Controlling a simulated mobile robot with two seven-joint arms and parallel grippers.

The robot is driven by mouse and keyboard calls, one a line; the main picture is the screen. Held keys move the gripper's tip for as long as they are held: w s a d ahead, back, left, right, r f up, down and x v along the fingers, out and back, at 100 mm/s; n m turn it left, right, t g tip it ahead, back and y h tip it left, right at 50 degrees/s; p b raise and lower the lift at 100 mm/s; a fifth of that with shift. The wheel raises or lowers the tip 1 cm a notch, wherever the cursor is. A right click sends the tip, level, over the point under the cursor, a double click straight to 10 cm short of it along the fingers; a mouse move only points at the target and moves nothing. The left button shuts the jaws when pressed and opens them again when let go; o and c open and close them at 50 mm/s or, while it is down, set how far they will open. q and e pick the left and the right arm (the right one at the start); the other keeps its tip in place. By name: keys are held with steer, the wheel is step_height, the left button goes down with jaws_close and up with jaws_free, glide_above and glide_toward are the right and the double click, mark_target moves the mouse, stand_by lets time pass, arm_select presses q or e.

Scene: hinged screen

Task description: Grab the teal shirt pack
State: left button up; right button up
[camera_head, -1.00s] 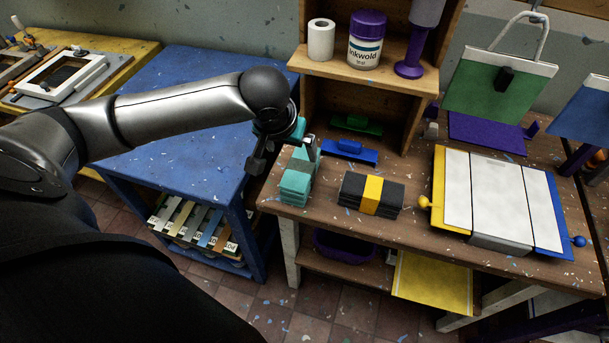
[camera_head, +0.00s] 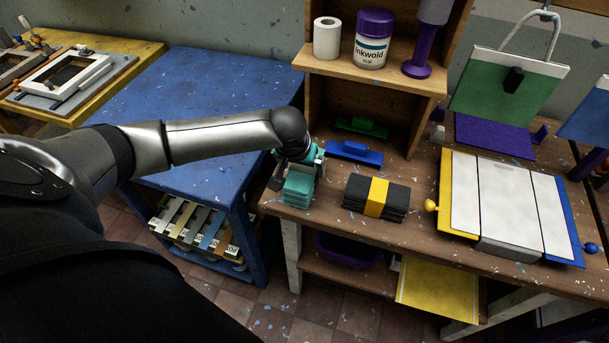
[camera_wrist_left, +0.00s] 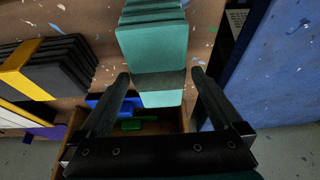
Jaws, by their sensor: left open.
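The teal shirt pack (camera_head: 299,187) is a folded stack with a grey band, on the left end of the brown wooden bench. My left gripper (camera_head: 297,165) is over its far part, in the head view. In the left wrist view the pack (camera_wrist_left: 153,48) extends between the two dark fingers of my open left gripper (camera_wrist_left: 160,78). The fingers lie either side of the band, with a visible gap on each side. The gripper hides part of the pack in the head view. My right gripper is not in view.
A black shirt pack with a yellow band (camera_head: 375,197) lies just right of the teal one. Blue (camera_head: 354,153) and green (camera_head: 362,127) squeegee-like tools lie behind. A shelf unit (camera_head: 325,70) rises at the back. The blue table (camera_head: 215,95) is to the left.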

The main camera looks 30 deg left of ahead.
mark_target(304, 169)
arm_select(q)
steer(key=shift+b+x, duration=0.3)
steer(key=shift+x, duration=1.35)
steer(key=shift+d, duration=0.1)
steer(key=shift+c, duration=0.2)
